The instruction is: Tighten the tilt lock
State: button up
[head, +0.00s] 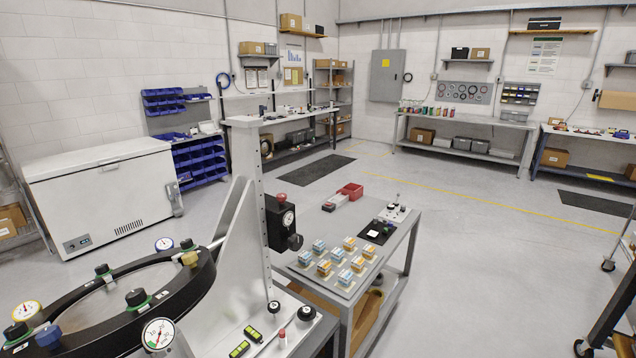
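The mirror fixture's black ring (186,289) fills the lower left, cut off by the left edge. Black knobs (136,297) with coloured tags, a blue knob (47,335), a brass-coloured knob (190,258) and white dial gauges (158,334) sit around it. A grey upright bracket (222,247) stands right of the ring. A black block (279,222) on its right side carries a red knob (281,198), a dial (288,219) and a black side knob (295,242). I cannot tell which control is the tilt lock. My gripper is not in view.
The fixture base holds two yellow-green levels (252,333) and small knobs (305,313). A white chest freezer (100,190) stands behind left. Open floor (470,270) lies right.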

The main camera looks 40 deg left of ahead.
aim_at(281, 197)
jog(key=i, duration=1.9)
jog(key=u, duration=3.3)
jog(key=i, duration=1)
